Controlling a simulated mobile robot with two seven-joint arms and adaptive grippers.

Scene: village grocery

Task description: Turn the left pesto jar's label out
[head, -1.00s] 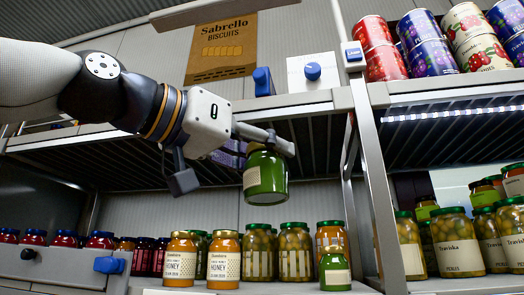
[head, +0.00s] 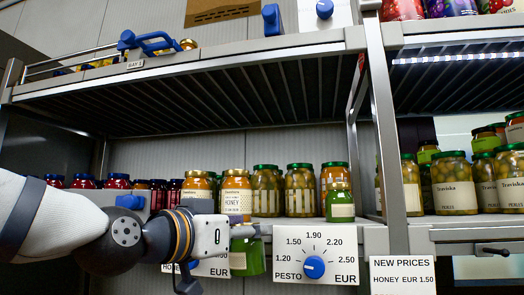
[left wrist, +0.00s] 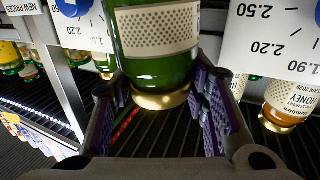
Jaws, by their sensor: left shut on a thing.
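My left gripper (head: 246,231) is shut on a green pesto jar (head: 257,263), holding it by its upper part in front of the shelf's front edge. Its cream label shows on the jar's left side in the head view, turned partly away. In the left wrist view, the jar (left wrist: 160,72) appears upside down between the purple finger pads, and its dotted label (left wrist: 158,28) faces that camera. Another small green pesto jar (head: 339,206) stands upright on the shelf at the right, its cream label facing out. My right gripper is not in view.
A pesto price panel (head: 290,246) with a blue dial hangs just right of the held jar. A metal post (head: 386,130) stands farther right.

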